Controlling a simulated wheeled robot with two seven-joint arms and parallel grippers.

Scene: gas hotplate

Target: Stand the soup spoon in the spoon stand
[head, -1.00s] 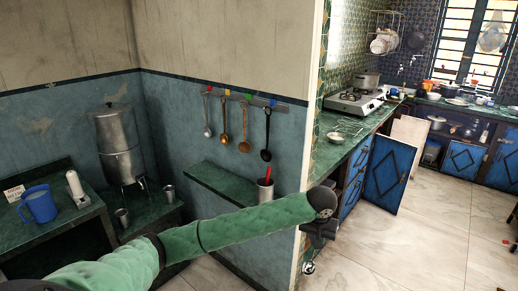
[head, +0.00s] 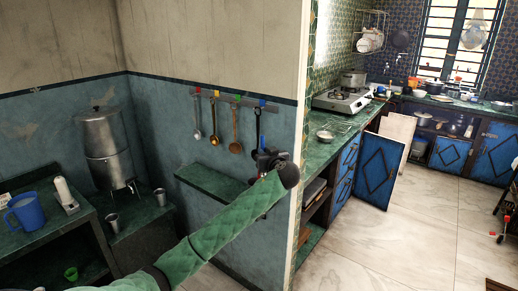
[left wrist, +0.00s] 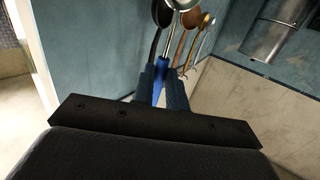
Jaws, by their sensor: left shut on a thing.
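My left gripper (head: 268,158) is in front of the blue wall, just below the black ladle of the hanging row. In the left wrist view its fingers (left wrist: 162,88) are shut on the blue handle of the soup spoon (left wrist: 160,84). The spoon's silver shaft and bowl extend away from the fingers to the top edge of that view. The spoon stand is largely hidden behind my left gripper and arm, above the green ledge. My right gripper is not in view.
Several utensils (head: 236,135) hang from a rack (head: 232,97) with coloured tabs. The green wall ledge (head: 208,181) is bare at its left. A wall end (head: 302,140) stands right of my gripper. A steel urn (head: 101,140) and a blue mug (head: 24,212) are at left.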

